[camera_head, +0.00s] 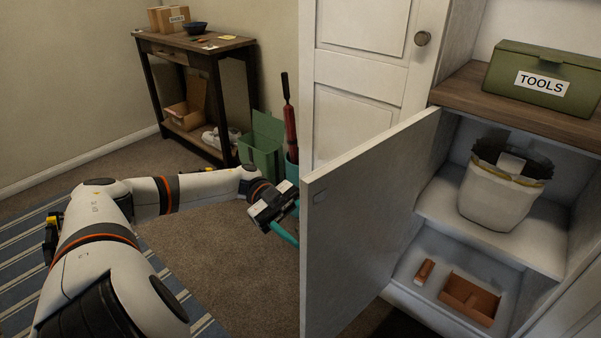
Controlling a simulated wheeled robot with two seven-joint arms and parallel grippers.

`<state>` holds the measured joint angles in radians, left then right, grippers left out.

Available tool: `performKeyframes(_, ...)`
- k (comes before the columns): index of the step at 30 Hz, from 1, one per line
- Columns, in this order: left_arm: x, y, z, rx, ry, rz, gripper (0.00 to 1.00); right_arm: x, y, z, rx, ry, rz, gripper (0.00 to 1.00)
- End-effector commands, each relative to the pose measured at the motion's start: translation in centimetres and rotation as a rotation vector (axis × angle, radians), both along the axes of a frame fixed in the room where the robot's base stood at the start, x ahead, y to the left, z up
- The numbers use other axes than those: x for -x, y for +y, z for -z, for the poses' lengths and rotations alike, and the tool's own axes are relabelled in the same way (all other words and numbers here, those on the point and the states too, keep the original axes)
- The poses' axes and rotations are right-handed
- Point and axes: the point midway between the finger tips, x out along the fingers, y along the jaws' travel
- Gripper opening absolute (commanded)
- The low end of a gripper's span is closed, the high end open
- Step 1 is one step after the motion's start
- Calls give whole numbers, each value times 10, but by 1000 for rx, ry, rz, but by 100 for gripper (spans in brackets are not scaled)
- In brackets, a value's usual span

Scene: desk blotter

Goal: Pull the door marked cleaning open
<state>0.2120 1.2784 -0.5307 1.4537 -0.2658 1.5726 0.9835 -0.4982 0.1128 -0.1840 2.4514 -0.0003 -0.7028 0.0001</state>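A grey-white cabinet door (375,215) stands swung wide open, its inner face toward me. Its outer face is turned away, so no marking or handle on it shows; I cannot read whether it says cleaning. My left gripper (290,222) is at the left of the door's free edge, on its outer side. A teal finger shows, and the fingertips pass behind the door edge. Whether it is open or holds a handle is hidden. My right gripper is not in view.
Inside the open cabinet are a lined bin (503,190) on the upper shelf and an orange-brown box (469,298) below. A green TOOLS box (545,78) sits on the wooden top. A side table (196,48) and green bin (262,147) stand behind my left arm.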

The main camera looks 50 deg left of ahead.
Motion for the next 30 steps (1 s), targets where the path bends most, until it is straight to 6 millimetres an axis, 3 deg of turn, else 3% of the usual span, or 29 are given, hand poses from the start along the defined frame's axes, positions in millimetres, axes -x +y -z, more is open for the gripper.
performKeyframes(11, -1, 6, -2, 2, -4, -2, 52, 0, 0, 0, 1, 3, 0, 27)
performKeyframes(22, -4, 76, -1, 2, -5, -7, 52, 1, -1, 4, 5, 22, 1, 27)
performKeyframes(30, -5, 112, 0, 1, -3, -3, 52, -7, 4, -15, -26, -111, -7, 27)
